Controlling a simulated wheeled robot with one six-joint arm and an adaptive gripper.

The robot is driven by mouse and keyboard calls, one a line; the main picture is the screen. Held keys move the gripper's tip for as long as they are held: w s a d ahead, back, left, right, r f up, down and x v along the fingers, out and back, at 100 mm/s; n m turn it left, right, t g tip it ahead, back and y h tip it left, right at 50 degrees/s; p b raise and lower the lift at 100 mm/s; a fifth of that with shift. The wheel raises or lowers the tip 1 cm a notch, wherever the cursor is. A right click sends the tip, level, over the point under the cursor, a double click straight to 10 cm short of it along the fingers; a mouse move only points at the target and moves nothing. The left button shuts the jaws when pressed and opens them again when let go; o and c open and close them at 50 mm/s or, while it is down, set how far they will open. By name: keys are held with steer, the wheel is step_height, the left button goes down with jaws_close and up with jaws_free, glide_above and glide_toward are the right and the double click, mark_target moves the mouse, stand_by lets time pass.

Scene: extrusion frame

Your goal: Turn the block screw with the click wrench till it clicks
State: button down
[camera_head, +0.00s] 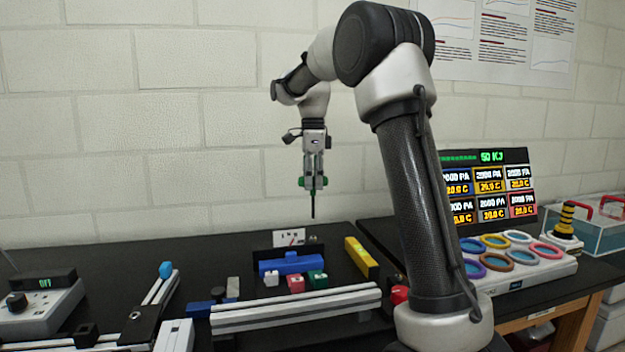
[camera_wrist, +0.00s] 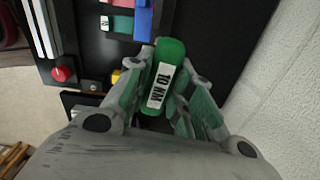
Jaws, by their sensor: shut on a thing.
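My gripper (camera_head: 314,183) is shut on a green click wrench (camera_head: 313,205), whose thin dark shaft points straight down above the bench. In the wrist view the wrench's green handle (camera_wrist: 176,52) carries a white "10 NM" label and sits between my fingers (camera_wrist: 170,88). The wrench is clear of everything below it. A silver extrusion frame (camera_head: 290,309) lies on the black bench below. The block screw cannot be made out; a small blue block (camera_head: 198,309) and a grey piece (camera_head: 233,287) are at the frame's left end.
Behind the frame stand a blue holder (camera_head: 290,262), small red (camera_head: 296,284) and green (camera_head: 317,279) blocks, and a yellow bar (camera_head: 362,258). A control box reading OFF (camera_head: 40,308) and another rail with a blue knob (camera_head: 165,270) are left. Colored rings (camera_head: 497,262) are right.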

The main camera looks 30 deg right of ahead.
mark_target(313, 212)
steer(key=shift+f, duration=2.75)
steer(key=shift+f, duration=0.65)
steer(key=shift+m, duration=0.7)
steer(key=shift+m, duration=0.8)
steer(key=shift+m, duration=0.8)
